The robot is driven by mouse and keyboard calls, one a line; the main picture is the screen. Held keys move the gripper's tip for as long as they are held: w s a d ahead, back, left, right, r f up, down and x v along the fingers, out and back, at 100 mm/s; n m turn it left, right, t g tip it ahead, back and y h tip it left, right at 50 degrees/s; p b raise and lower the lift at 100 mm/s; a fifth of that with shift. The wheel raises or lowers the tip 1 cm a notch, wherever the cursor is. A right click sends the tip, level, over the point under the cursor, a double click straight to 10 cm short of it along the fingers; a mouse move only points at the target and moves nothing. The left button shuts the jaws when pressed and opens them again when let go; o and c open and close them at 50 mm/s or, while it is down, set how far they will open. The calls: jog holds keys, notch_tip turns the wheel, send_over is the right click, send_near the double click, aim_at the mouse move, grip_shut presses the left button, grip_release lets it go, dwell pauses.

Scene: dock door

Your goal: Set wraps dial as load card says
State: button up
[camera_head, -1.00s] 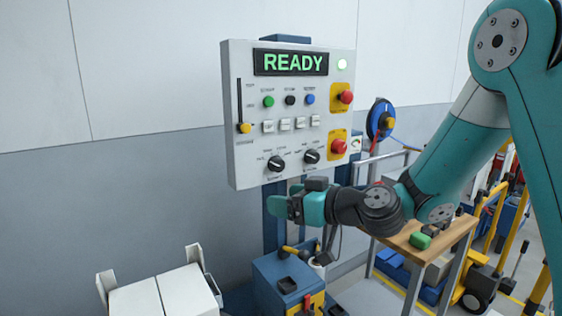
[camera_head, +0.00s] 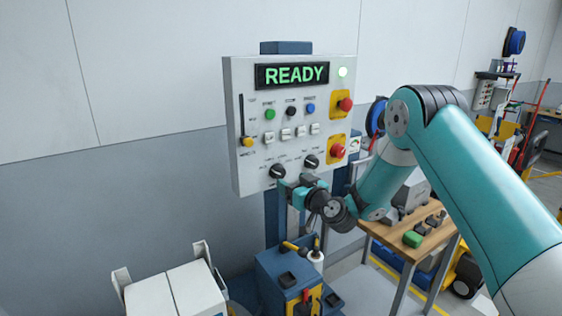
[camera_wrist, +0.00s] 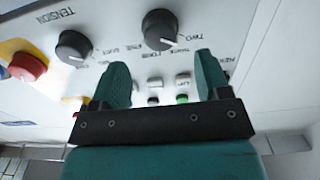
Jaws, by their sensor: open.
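The control panel (camera_head: 295,130) carries two black dials along its bottom edge, a left dial (camera_head: 277,171) and a right dial (camera_head: 311,161). The wrist view is turned over. There the dial (camera_wrist: 160,29) with words such as TWO and FOUR is at upper right, its white mark towards TWO. The other dial (camera_wrist: 74,46), by the word TENSION, is to its left. My gripper (camera_head: 289,186) is just below the left dial, apparently apart from it. In the wrist view my gripper (camera_wrist: 160,72) is open and empty, facing the panel. I see no readable load card.
A lit READY display (camera_head: 292,75) is at the panel top. A slider (camera_head: 246,141) and red stop buttons (camera_head: 337,150) flank the small buttons. Below stands a blue machine (camera_head: 285,272); a white box (camera_head: 170,295) is at lower left, a wooden table (camera_head: 425,245) at right.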

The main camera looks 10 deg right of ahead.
aim_at(281, 174)
jog(key=p+x, duration=0.3)
jog(key=x, duration=0.3)
jog(key=shift+w, duration=0.25)
jog(key=c, duration=0.9)
